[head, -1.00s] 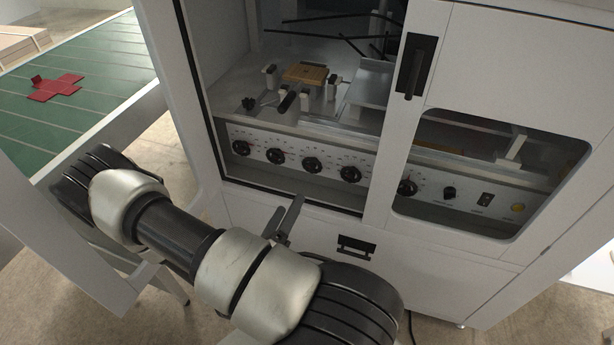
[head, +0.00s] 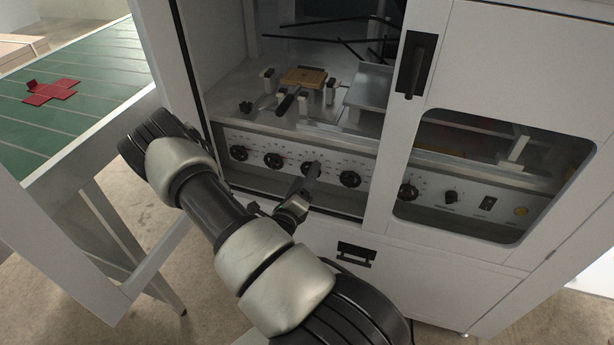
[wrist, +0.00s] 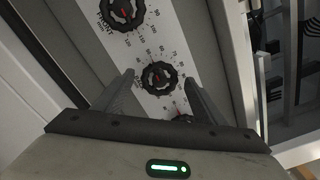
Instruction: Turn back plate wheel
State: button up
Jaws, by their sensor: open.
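A row of black hand wheels with printed scales runs along the white panel inside the machine's open door bay. In the wrist view one wheel (wrist: 160,79) shows between the fingers of my gripper (wrist: 158,84), which is open and empty; contact cannot be told. Another wheel (wrist: 126,10) lies above, and a third (wrist: 183,117) is partly hidden by the gripper. In the head view my gripper (head: 305,182) reaches the panel and covers most of the third wheel from left. Wheels (head: 240,153), (head: 274,160) and (head: 350,179) stay visible.
The bay's frame and lower sill surround the panel closely. A further wheel (head: 408,190) sits behind the right window. Above the panel is a deck with a tan block (head: 304,76) and black rods. A green table (head: 100,60) with a red cardboard blank (head: 52,91) stands left.

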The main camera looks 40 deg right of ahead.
jog(key=shift+x, duration=0.85)
jog(key=c, duration=1)
jog(key=shift+c, duration=0.2)
